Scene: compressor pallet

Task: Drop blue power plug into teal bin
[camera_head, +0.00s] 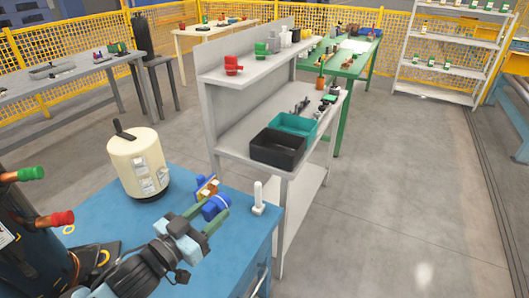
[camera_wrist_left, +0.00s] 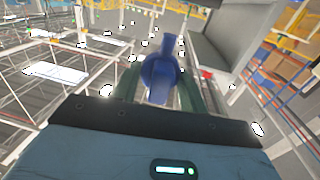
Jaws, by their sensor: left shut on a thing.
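The blue power plug (camera_head: 215,207) is held between the green fingers of my left gripper (camera_head: 211,212), above the blue table at its right part. In the left wrist view the blue plug (camera_wrist_left: 161,75) sits between the two fingers of the gripper (camera_wrist_left: 160,92), which are shut on it. The teal bin (camera_head: 311,127) stands on the grey shelf bench further back and to the right, apart from the gripper. Its inside looks empty from here. My right gripper is not in view.
A black bin (camera_head: 278,161) stands in front of the teal bin. On the blue table (camera_head: 190,184) stand a cream canister (camera_head: 136,162), a blue and orange part (camera_head: 206,187) beside the plug and a white upright piece (camera_head: 259,199). Red and green valves stand on the upper shelf (camera_head: 238,71).

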